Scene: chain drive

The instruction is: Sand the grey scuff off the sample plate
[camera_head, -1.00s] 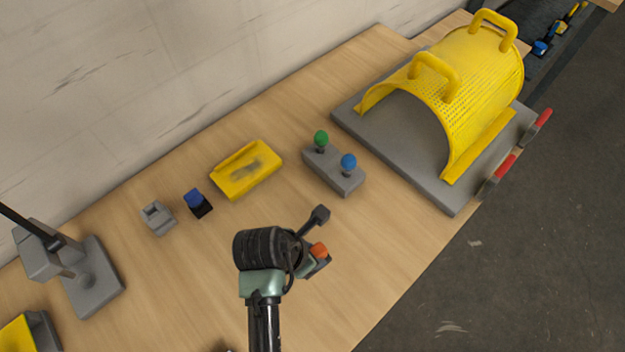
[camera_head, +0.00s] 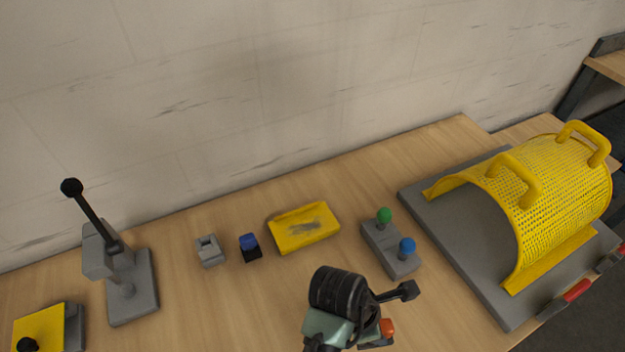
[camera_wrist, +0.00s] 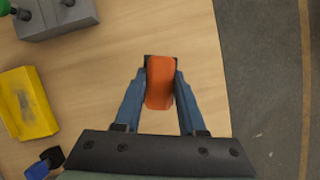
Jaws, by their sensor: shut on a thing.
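The yellow sample plate (camera_head: 289,239) lies on the wooden bench with a dark grey scuff (camera_head: 310,222) on its top face. It shows at the left edge of the wrist view (camera_wrist: 38,120), scuff included. My gripper (camera_wrist: 160,85) is shut on an orange block (camera_wrist: 160,82) with a dark part at its far end. In the head view this orange block (camera_head: 387,327) shows at the lower middle, right of my wrist, nearer the bench's front than the plate. It is apart from the plate. My fingers are mostly hidden in the head view.
A grey base with green and blue knobs (camera_head: 390,249) stands right of the plate. A yellow mesh guard (camera_head: 555,190) is farther right. A blue-topped black piece (camera_head: 250,248), small grey holder (camera_head: 209,251) and lever press (camera_head: 130,285) stand left.

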